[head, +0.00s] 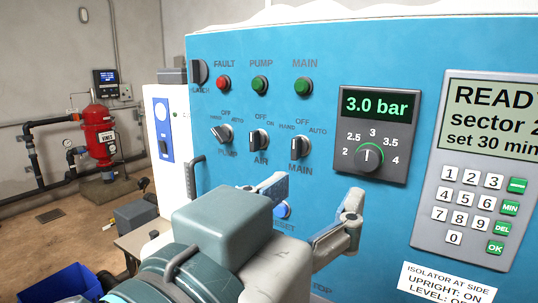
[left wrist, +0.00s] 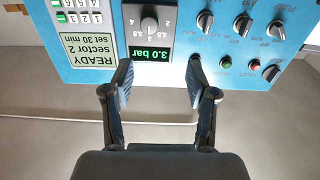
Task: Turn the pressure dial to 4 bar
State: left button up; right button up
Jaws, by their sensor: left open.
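The pressure dial (head: 369,158) is a round dark knob on a grey plate on the blue panel. Its white mark points up at 3, on a scale from 2 to 4. The green display (head: 376,105) above it reads 3.0 bar. In the left wrist view the panel appears upside down, with the dial (left wrist: 150,22) beyond the fingertips and the display (left wrist: 151,54) between them. My left gripper (head: 317,187) is open and empty, below and left of the dial in the head view, apart from it. It also shows in the left wrist view (left wrist: 160,70). My right gripper is not in view.
Rotary switches, such as the MAIN switch (head: 300,147), and lamps lie left of the dial. A keypad (head: 470,210) and a READY screen (head: 495,110) lie to its right. A blue RESET button (head: 283,210) is partly hidden behind my gripper. A red tank (head: 98,135) stands far left.

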pick_arm(q)
send_near(367, 160)
jog(key=w, duration=0.2)
jog(key=w+d, duration=0.1)
jog(key=d, duration=0.1)
jog(key=w+d, duration=0.1)
jog(key=d, duration=0.1)
jog(key=w+d, duration=0.2)
jog(key=shift+w+d+r, duration=0.1)
jog(key=shift+d, duration=0.05)
jog(key=shift+w+a, duration=0.15)
jog(key=shift+a, duration=0.15)
jog(key=shift+w+a, duration=0.65)
jog(key=shift+a, duration=0.25)
jog(key=shift+w+a, duration=0.1)
jog(key=shift+a, duration=0.05)
jog(key=shift+s+d, duration=0.25)
jog(key=shift+d, duration=0.05)
jog(key=c, duration=0.3)
jog(key=shift+d, duration=0.4)
jog(key=c, duration=0.4)
jog(key=shift+s+d, duration=0.1)
jog(key=c, duration=0.4)
grip_shut()
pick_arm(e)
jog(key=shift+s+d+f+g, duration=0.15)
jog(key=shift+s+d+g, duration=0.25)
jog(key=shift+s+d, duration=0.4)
